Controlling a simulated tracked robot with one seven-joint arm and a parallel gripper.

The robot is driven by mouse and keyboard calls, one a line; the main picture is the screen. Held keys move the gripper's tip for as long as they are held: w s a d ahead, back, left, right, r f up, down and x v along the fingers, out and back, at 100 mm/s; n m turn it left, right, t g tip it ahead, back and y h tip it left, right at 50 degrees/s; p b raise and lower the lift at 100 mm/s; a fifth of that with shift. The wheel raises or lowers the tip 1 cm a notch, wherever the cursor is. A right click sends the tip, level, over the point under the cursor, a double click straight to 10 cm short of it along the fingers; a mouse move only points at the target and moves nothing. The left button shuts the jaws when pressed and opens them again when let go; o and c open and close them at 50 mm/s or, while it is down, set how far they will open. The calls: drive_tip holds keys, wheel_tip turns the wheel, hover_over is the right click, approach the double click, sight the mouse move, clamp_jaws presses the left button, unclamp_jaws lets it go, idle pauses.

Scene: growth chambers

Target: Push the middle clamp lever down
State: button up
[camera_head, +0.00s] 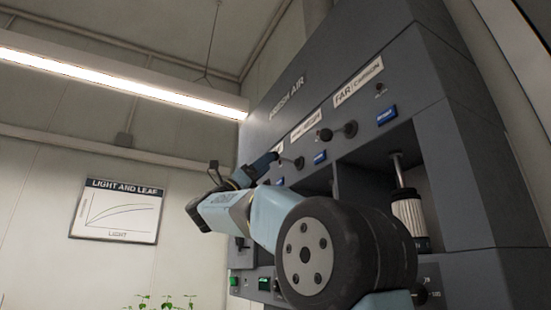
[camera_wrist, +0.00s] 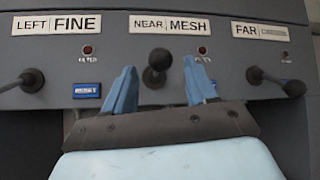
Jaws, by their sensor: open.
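The middle clamp lever (camera_wrist: 157,66), with a dark round knob, is under the NEAR MESH label in the wrist view. Its knob points out towards the camera. My gripper (camera_wrist: 159,78) is open, with one blue finger on either side of this knob in the picture. I cannot tell whether a finger touches it. In the head view, my gripper (camera_head: 262,163) is close to the panel, by a lever (camera_head: 298,162) that is partly hidden. The left lever (camera_wrist: 27,81) lies to the left and the right lever (camera_wrist: 290,87) to the right.
The dark FRESH AIR cabinet (camera_head: 430,70) fills the right of the head view. Under the FAR label, a lever (camera_head: 346,129) stands above an open bay with a pleated filter (camera_head: 407,213). A blue tag (camera_wrist: 86,90) sits left of my fingers.

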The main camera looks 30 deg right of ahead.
drive_tip(key=shift+x, duration=2.3)
drive_tip(key=shift+c, duration=0.3)
clamp_jaws()
drive_tip(key=shift+d, duration=0.15)
drive_tip(key=shift+f, duration=0.1)
